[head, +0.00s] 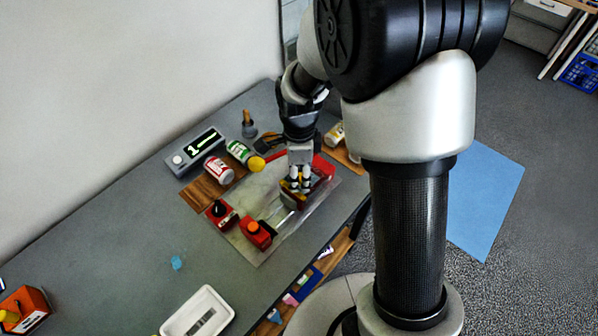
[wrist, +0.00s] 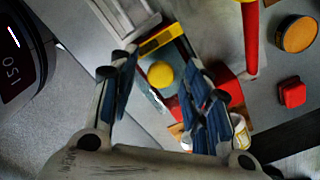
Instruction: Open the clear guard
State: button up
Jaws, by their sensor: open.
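My gripper (head: 298,188) points down over the plate on the bench, beside a red device. In the wrist view my gripper (wrist: 163,62) is open, its two fingers apart. A yellow bar (wrist: 160,40) lies just beyond and between the fingertips, with a yellow round knob (wrist: 160,74) nearer. The bar looks like part of the guard, but I cannot tell for certain. The clear guard itself is hard to make out; a pale, see-through patch (head: 284,214) shows beside my gripper in the head view. I cannot tell whether the fingers touch the bar.
A red box with an orange button (head: 257,233) and a red box with a black knob (head: 220,212) stand close by. A scale (head: 194,151), a red-and-white bottle (head: 219,169) and a green-and-white bottle (head: 242,153) are behind. A white tray (head: 198,312) stands in front.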

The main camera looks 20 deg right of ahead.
jog(key=shift+r, duration=0.1)
notch_tip(320, 180, up, 12)
dwell(0.5)
dwell(0.4)
jog(key=s+d+r+n+t, duration=0.1)
jog(key=s+r+n, duration=0.3)
jog(key=s+n, duration=0.6)
jog(key=s+d+r+n+t, duration=0.1)
jog(key=s+r+n+t, duration=0.2)
jog(key=s+n, duration=0.6)
jog(key=shift+s+r+n+t, duration=0.3)
jog(key=shift+s+r+n, duration=0.1)
jog(key=shift+r+n, duration=0.25)
